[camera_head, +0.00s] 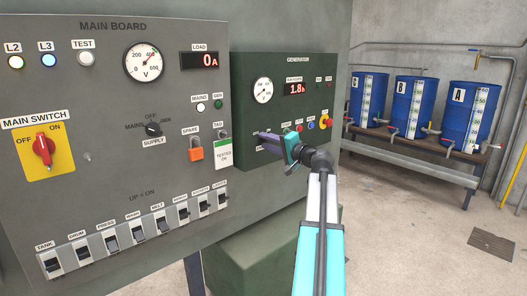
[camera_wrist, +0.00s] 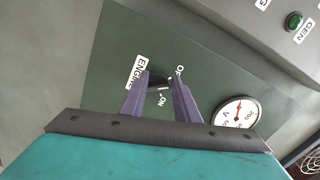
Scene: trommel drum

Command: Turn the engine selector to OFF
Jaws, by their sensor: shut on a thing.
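The engine selector (camera_wrist: 158,80) is a small black knob on the green generator panel. My gripper (camera_wrist: 160,92) has its two purple fingers around it, one on each side, and is shut on it. The label "ENGINE" is partly covered by the left finger. "ON" reads below the knob, and another label at its upper right is partly hidden. I cannot tell clearly which label the knob points to. In the head view my gripper (camera_head: 266,141) reaches the lower left of the generator panel (camera_head: 262,75), and the fingers hide the selector there.
The grey main board (camera_head: 110,110) with its red main switch (camera_head: 43,149) and a row of breakers is at the left. A red emergency-type button (camera_head: 326,121) and small buttons sit just right of my gripper. Blue drums (camera_head: 415,104) stand on a bench at the right.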

